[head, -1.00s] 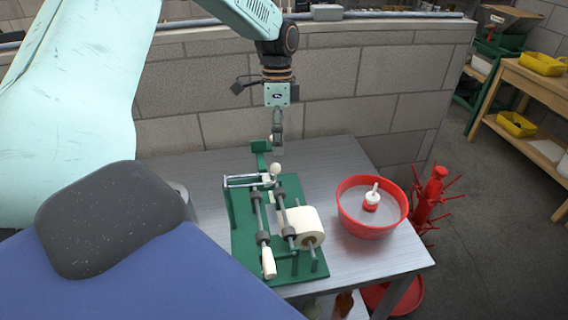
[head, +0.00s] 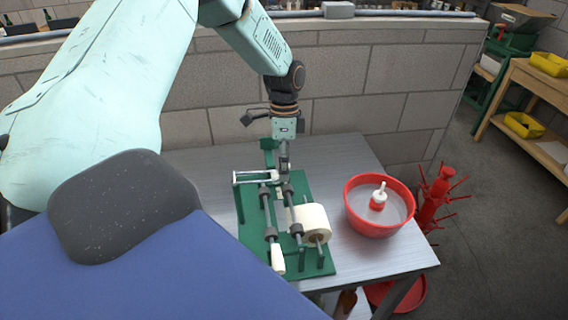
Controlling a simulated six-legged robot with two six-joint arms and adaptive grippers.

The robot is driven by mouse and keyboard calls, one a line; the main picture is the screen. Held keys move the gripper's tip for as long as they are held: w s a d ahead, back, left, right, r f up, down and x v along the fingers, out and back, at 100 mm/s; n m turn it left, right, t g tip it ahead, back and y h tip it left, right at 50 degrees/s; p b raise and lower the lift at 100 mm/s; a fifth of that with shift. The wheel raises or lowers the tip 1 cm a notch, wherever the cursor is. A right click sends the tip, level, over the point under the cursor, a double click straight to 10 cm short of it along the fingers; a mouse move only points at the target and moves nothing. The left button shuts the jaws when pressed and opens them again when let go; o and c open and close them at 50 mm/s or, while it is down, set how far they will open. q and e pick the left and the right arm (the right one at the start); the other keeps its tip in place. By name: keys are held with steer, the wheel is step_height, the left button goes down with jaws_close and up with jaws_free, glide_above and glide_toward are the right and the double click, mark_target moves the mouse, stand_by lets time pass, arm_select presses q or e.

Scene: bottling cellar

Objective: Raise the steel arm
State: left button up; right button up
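The steel arm (head: 250,178) is a silver frame lying low across the back of the green labelling machine (head: 300,189). Its pale ball knob is at the right end; my gripper mostly or fully hides it now. My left gripper (head: 285,167) points straight down at that end, its fingertips at knob height. The fingers look close together, but I cannot tell whether they are closed on the knob. My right gripper is not in view.
The machine carries a white label roll (head: 311,220), dark rollers and a pale handle (head: 277,259). A block wall (head: 350,115) rises behind.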

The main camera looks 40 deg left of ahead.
arm_select(q)
steer(key=shift+s+d+r, duration=0.1)
steer(key=shift+s+d, duration=0.05)
steer(key=c, duration=0.7)
jaws_close()
steer(key=shift+f, duration=0.2)
